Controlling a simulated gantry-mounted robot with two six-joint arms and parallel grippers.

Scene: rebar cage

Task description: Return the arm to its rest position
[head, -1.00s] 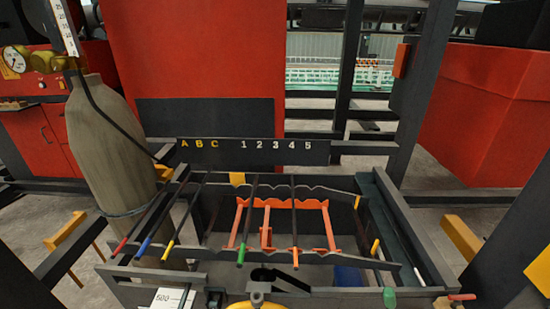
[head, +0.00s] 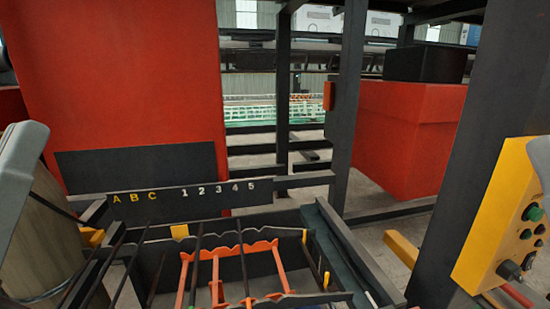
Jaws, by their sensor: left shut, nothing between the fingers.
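My right gripper is not in view. The dark rack (head: 352,250) stands at the bottom, with several dark rods (head: 243,262) lying across its notched bars. An orange frame (head: 215,285) sits inside the rack. The near ends of the rods are cut off by the lower edge.
A dark board marked A B C and 1 to 5 (head: 165,204) stands behind the rack. A yellow control box (head: 505,225) on a dark post (head: 465,130) is at the right. A grey-brown cylinder (head: 45,250) is at the left. Red cabinets (head: 115,75) stand behind.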

